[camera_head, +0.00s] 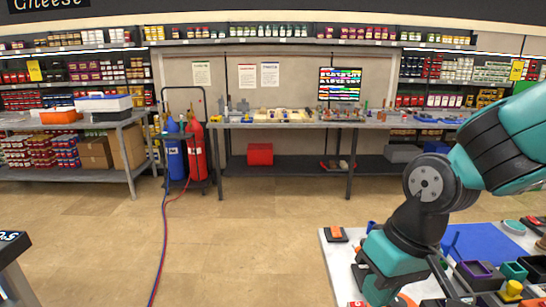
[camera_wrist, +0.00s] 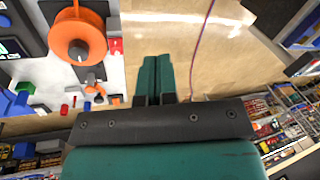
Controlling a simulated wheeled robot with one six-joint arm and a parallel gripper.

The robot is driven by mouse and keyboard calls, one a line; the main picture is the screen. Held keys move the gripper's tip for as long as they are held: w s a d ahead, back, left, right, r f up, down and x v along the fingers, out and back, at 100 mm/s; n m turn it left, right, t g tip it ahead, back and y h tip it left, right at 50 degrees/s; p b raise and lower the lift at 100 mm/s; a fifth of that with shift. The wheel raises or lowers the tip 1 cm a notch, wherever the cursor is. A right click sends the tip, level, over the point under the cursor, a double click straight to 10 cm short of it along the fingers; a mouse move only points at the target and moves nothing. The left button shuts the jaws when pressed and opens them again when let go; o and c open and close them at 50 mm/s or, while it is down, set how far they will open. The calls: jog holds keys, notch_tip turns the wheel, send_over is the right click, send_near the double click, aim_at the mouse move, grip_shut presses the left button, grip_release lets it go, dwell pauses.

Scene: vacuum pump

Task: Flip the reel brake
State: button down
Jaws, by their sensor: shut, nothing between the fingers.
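An orange reel (camera_wrist: 78,38) with a dark hub stands on a white panel at the upper left of the wrist view. A small red block (camera_wrist: 115,46) sits against its right side. A small grey and orange fitting (camera_wrist: 94,86) is just below the reel. I cannot tell which of these parts is the reel brake. My gripper (camera_wrist: 157,58) has its two teal fingers pressed together and empty, to the right of the reel and apart from it, over the floor beside the panel. In the head view my arm hides most of the reel's area.
In the head view, a white work surface (camera_head: 338,282) at the lower right carries a blue mat (camera_head: 485,243) and several small bins and parts. Open floor (camera_head: 250,250) lies to its left. A long bench (camera_head: 285,124) and a gas-bottle cart (camera_head: 197,150) stand farther back.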

jog(key=s+r+n+y+b, duration=0.1)
jog(key=s+r+n+b, duration=0.1)
jog(key=s, duration=0.7)
jog(key=shift+a+r+n, duration=0.2)
jog(key=shift+r+n, duration=0.2)
jog(key=shift+n, duration=0.2)
jog(key=w+d+f+n+h+b, duration=0.1)
jog(key=w+n, duration=0.4)
jog(key=w, duration=0.5)
jog(key=w+d+f+n+g+h, duration=0.1)
jog(key=w+d+f+n+h, duration=0.2)
jog(key=w, duration=0.7)
notch_tip(320, 180, down, 2)
jog(key=n, duration=0.3)
jog(key=shift+d+g+b, duration=0.25)
jog(key=shift+g+b, duration=0.05)
jog(key=shift+b, duration=0.05)
jog(key=shift+w, duration=0.1)
jog(key=f+p, duration=0.1)
jog(key=f, duration=0.3)
jog(key=s+f+p, duration=0.1)
jog(key=f, duration=0.4)
jog(key=f+p, duration=0.1)
jog(key=f, duration=0.4)
jog(key=shift+s, duration=0.4)
